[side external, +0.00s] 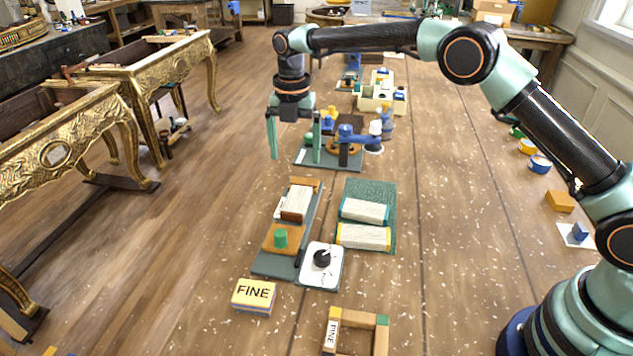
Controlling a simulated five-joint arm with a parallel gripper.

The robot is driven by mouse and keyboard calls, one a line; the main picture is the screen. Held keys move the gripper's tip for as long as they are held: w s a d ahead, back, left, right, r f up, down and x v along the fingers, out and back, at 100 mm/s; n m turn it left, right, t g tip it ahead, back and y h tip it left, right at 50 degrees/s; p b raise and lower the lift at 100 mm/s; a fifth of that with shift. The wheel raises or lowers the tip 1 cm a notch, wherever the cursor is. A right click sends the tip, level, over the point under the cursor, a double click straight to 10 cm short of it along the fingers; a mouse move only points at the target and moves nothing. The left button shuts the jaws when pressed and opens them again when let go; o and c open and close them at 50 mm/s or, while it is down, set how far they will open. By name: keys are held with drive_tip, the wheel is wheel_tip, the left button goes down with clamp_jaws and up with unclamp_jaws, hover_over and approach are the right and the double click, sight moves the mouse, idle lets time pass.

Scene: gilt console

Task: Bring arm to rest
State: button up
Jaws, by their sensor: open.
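My arm reaches in from the right and bends down over the far middle of the wooden bench. My gripper (293,147) hangs fingers down, with its two green fingers spread apart and nothing visible between them. It is at the left edge of a grey board (312,163) that carries blue, green and yellow fixtures. The right finger overlaps those fixtures in the picture; I cannot tell whether it touches them.
Nearer lie a dark board (268,267) with wooden blocks, a green mat (369,190) with two pale blocks, a white plate (330,280) with a black knob, and a FINE block (254,294). Gilt consoles (100,115) stand left.

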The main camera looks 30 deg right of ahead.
drive_tip(key=shift+r, duration=0.1)
drive_tip(key=s+d+r+m+t, duration=0.3)
drive_tip(key=s+d+r+m, duration=0.5)
drive_tip(key=s+r+m, duration=0.45)
drive_tip(key=s+d+f+m+t, duration=0.1)
drive_tip(key=s+d+m, duration=0.4)
drive_tip(key=s+m, duration=0.9)
drive_tip(key=shift+d+f+t, duration=0.15)
drive_tip(key=shift+d+t, duration=0.15)
drive_tip(key=shift+t, duration=0.5)
